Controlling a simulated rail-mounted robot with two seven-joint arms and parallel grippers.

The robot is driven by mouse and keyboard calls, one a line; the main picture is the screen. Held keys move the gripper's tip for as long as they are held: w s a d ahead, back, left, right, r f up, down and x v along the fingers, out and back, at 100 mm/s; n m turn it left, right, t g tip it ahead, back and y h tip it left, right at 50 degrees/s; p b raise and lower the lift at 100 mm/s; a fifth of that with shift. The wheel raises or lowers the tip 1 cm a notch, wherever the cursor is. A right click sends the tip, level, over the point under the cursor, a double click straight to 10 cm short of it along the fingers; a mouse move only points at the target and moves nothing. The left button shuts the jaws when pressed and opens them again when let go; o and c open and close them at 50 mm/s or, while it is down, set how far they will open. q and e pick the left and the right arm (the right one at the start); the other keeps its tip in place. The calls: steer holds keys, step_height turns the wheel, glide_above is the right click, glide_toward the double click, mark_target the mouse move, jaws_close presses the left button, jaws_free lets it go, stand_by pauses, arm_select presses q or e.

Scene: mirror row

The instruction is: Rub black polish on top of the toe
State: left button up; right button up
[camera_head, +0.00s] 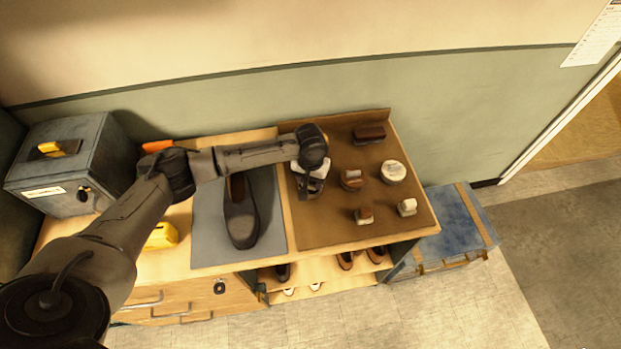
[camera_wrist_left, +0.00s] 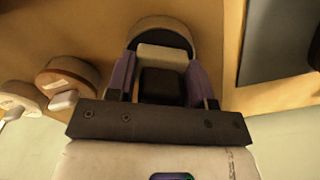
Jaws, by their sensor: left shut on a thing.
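A dark shoe (camera_head: 240,222) lies on the grey mat (camera_head: 208,235), its toe toward the front. My left gripper (camera_head: 309,188) is over the brown board, right of the shoe. In the left wrist view its purple fingers (camera_wrist_left: 164,80) are shut on a small block with a cream part and a black part, seemingly a dauber (camera_wrist_left: 162,58). A round tin with a dark inside (camera_wrist_left: 162,27) lies just beyond or under the block; I cannot tell if they touch. In the head view the arm and gripper largely hide the block and this tin. My right gripper is not in view.
The brown board (camera_head: 330,230) also bears a brown tin (camera_head: 351,179), a white tin (camera_head: 393,172), a brown dauber (camera_head: 364,215), a white dauber (camera_head: 407,207) and a brush (camera_head: 369,133). A grey box (camera_head: 75,165) and a yellow object (camera_head: 161,236) are at left.

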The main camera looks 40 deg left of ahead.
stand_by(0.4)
arm_select(q)
steer(key=shift+p, duration=0.45)
stand_by(0.6)
steer(key=shift+f, duration=0.15)
stand_by(0.6)
step_height(320, 180, up, 2)
steer(key=p, duration=0.2)
steer(key=shift+p, duration=0.4)
step_height(320, 180, up, 5)
steer(key=p, duration=0.6)
stand_by(0.5)
stand_by(0.3)
